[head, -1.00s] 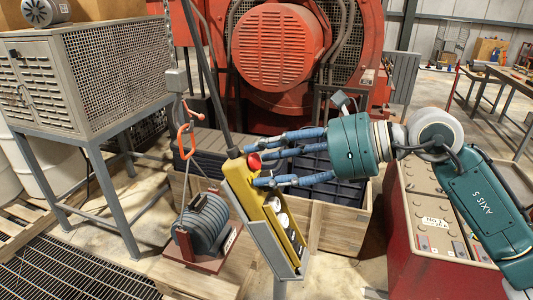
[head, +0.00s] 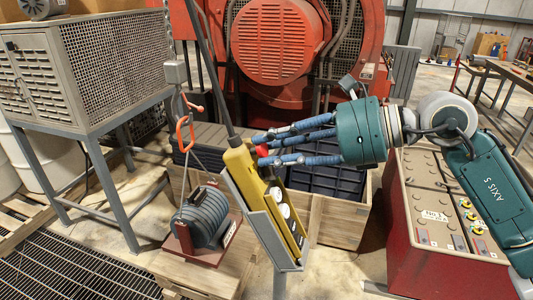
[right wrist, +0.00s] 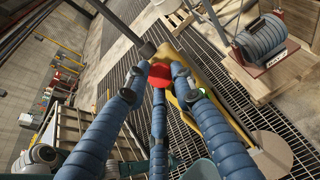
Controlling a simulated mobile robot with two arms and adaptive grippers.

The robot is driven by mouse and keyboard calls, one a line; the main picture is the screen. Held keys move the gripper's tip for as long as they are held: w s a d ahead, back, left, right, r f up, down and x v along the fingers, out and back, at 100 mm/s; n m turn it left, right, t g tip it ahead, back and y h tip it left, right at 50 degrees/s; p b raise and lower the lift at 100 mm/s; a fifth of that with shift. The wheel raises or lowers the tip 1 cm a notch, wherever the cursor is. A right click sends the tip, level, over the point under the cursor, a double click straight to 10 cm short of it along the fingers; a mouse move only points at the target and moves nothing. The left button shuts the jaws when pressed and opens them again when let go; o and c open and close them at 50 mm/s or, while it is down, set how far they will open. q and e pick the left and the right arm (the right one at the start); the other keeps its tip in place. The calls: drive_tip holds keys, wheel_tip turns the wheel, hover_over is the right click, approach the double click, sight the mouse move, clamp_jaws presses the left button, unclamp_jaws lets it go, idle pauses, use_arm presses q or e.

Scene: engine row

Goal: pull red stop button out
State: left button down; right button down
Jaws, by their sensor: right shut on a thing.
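The yellow control box (head: 239,163) stands tilted in a grey holder in the middle of the head view, with a black cable rising from its top. The red stop button (head: 262,151) is on its upper face, partly hidden by my fingers. My right gripper (head: 262,149) comes in from the right with its blue fingers closed around the button. In the right wrist view the button (right wrist: 158,77) shows red between the fingertips (right wrist: 159,75). I cannot tell how far out the button stands. My left gripper is not in view.
White round controls (head: 280,201) sit lower on the box. An orange hook (head: 185,134) hangs above a grey coil (head: 205,217) to the left. A wooden crate (head: 335,222) with dark trays is behind, and a red cabinet (head: 425,210) stands to the right.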

drive_tip(key=c, duration=1.4)
unclamp_jaws()
drive_tip(key=shift+f, duration=0.25)
drive_tip(key=shift+c, duration=0.2)
drive_tip(key=shift+d, duration=0.1)
drive_tip(key=shift+d+r, duration=0.1)
drive_tip(key=shift+d+r, duration=0.1)
drive_tip(key=shift+d, duration=0.05)
drive_tip(key=v, duration=1.1)
drive_tip(key=shift+s+d, duration=0.2)
drive_tip(key=shift+d, duration=0.1)
